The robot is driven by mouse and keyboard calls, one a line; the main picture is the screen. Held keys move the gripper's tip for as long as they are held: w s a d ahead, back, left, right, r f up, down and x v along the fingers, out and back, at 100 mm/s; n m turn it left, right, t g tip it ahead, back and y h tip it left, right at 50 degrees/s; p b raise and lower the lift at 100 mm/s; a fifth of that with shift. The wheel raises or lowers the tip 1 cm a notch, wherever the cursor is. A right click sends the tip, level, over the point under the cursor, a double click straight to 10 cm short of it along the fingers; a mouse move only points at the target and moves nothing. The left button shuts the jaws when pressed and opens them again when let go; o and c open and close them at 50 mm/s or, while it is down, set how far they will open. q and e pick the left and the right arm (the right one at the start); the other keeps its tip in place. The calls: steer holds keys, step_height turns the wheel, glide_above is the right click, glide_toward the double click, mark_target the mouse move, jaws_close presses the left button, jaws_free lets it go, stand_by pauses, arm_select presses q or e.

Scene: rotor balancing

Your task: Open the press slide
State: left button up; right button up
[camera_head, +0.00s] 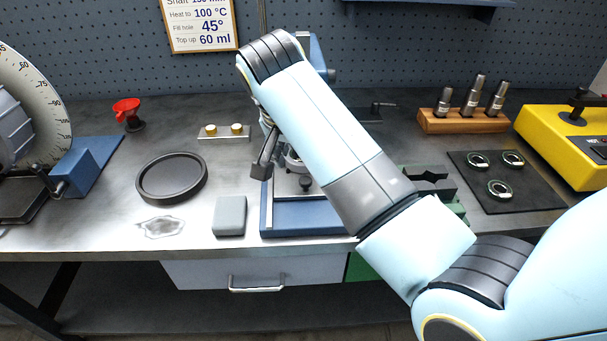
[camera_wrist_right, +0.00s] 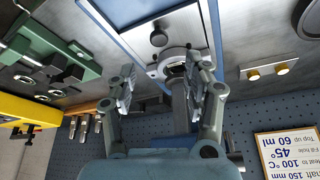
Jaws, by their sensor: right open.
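The press has a blue base (camera_head: 300,222), seen in the head view behind and below my right forearm. My arm hides most of the press's upper part. In the right wrist view, my right gripper (camera_wrist_right: 160,80) is open, its fingers spread on either side of the flange area. The flange (camera_wrist_right: 166,68), knob (camera_wrist_right: 158,38) and blue base frame (camera_wrist_right: 118,35) show there. Contact cannot be told. My left gripper is out of view.
A grey block (camera_head: 230,216) and black round tray (camera_head: 171,178) lie left of the press. A green fixture (camera_head: 432,184), a black mat with rings (camera_head: 487,200), a wooden tool holder (camera_head: 465,124) and a yellow box (camera_head: 560,140) stand right. The pegboard closes the back.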

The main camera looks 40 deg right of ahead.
mark_target(305, 180)
steer(key=x, duration=0.9)
steer(key=shift+d+f, duration=0.1)
steer(key=shift+f, duration=0.15)
jaws_close()
